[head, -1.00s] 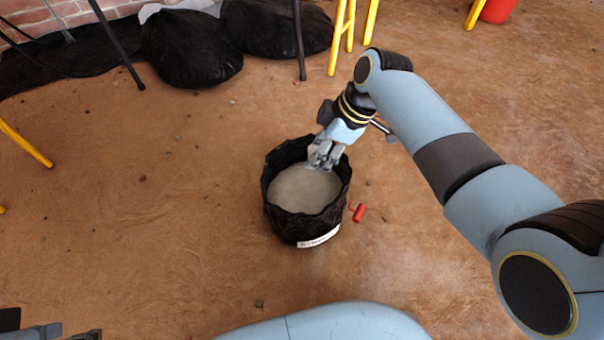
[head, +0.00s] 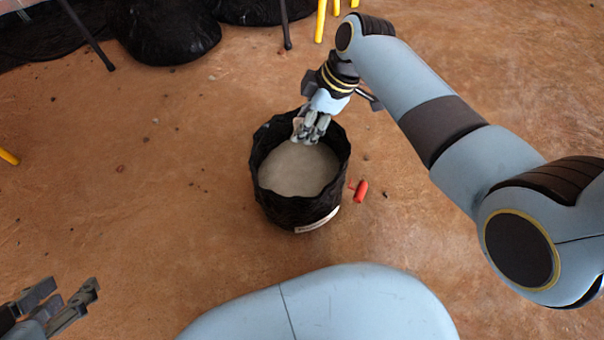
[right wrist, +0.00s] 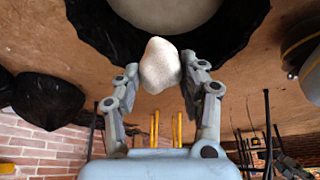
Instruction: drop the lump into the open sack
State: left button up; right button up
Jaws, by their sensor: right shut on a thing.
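The open sack (head: 285,212) is black with a white label and stands upright on the floor, with a smooth grey fill inside. Its black rim also shows in the right wrist view (right wrist: 92,28). My right gripper (head: 308,138) is over the sack's far rim. In the right wrist view, its fingers (right wrist: 160,68) are shut on the lump (right wrist: 160,66), a pale, rounded stone-like piece. In the head view the lump is mostly hidden by the fingers. My left gripper (head: 68,298) is at the lower left, its fingers apart and empty, far from the sack.
A small red-handled tool (head: 361,191) lies right of the sack. Black filled bags (head: 165,35) lie at the back, near dark and yellow legs (head: 321,20). The brown floor left of the sack is mostly clear, with small crumbs.

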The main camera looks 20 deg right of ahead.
jog(key=shift+f, duration=0.15)
jog(key=o, duration=1.3)
jog(key=v, duration=1.2)
